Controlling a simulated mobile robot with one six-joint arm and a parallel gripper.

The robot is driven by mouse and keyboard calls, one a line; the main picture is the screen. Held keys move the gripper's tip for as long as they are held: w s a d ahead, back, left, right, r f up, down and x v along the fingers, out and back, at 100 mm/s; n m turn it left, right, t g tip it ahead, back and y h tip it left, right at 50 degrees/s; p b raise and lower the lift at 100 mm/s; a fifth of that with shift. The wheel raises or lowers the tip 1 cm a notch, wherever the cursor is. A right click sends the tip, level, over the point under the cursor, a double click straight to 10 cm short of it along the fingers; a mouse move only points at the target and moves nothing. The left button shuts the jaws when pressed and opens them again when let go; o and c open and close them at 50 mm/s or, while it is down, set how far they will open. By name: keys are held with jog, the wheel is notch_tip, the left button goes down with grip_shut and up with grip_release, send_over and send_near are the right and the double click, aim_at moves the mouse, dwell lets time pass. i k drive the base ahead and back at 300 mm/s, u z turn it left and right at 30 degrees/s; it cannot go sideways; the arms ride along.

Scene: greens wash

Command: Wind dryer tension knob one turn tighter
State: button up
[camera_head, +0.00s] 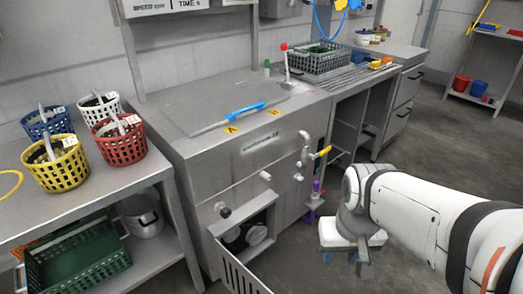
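A grey steel wash machine (205,160) stands in the middle. A dark round knob (225,212) sits at the left of its front, above an open compartment. Pale knobs (265,176) and (298,177) sit further right on the same front. No readable label shows which one is the dryer tension knob. Inside the compartment are dark and pale round parts (257,235), partly shadowed. My arm comes in from the right, and my gripper (345,258) hangs low, right of the machine and apart from these knobs. Its finger opening is too small to make out.
A slatted door (240,275) swings out below the compartment. A yellow-handled valve (322,152) and purple object (314,190) are near my arm. Colored baskets (57,170) stand on the left table, above a green crate (80,262). Floor (420,140) is clear behind my arm.

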aim_at(226, 214)
jog(key=z, duration=0.7)
jog(key=k, duration=1.65)
jog(key=u, duration=0.85)
jog(key=i, duration=1.7)
jog(key=u, duration=0.05)
